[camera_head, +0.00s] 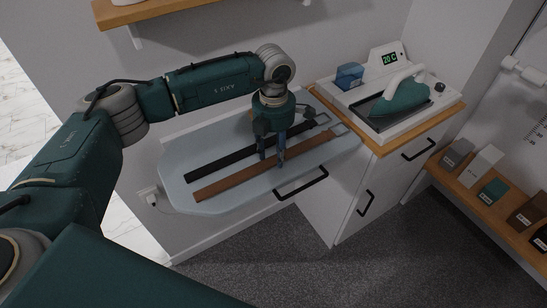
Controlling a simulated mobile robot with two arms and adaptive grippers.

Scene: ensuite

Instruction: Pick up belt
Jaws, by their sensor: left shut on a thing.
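A brown belt (232,182) and a black belt (220,162) lie stretched out side by side on a pale ironing board (215,205). Each has a buckle at its far right end. My left gripper (272,161) points down from above the board. Its fingertips are on either side of the brown belt, near the middle of its length, and shut on it. The belt looks flat on the board. The black belt passes just behind the fingers and is partly hidden by them. My right gripper is not in view.
A green iron (401,101) stands on a white station with a display, on a wooden-topped cabinet (380,148) right of the board. A wooden shelf (515,215) with several small boxes is at far right. Another shelf (155,10) hangs on the wall above.

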